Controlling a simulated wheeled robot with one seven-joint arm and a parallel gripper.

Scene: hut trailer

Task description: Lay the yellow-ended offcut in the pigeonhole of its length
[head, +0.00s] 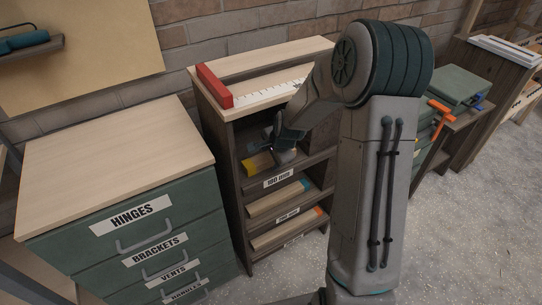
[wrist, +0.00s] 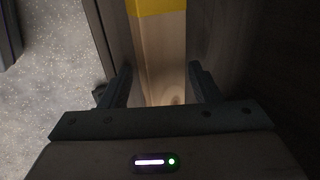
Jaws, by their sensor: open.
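The yellow-ended offcut (head: 257,163) lies in the top pigeonhole of the shelf unit (head: 238,185), its yellow end at the left of the opening. In the wrist view, the offcut (wrist: 160,55) is pale wood with a yellow band at the top of the picture. My gripper (head: 276,143) is at the mouth of that pigeonhole, partly hidden by my own arm. In the wrist view, its open fingers (wrist: 162,80) stand on either side of the pale wood, not closed on it. The far end of the offcut is out of view.
Lower pigeonholes hold a blue-ended piece (head: 290,193) and an orange-ended piece (head: 300,232). A white ruler with a red block (head: 213,86) lies on top of the unit. A green drawer cabinet (head: 125,215) stands left. Open speckled floor (head: 470,215) is at right.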

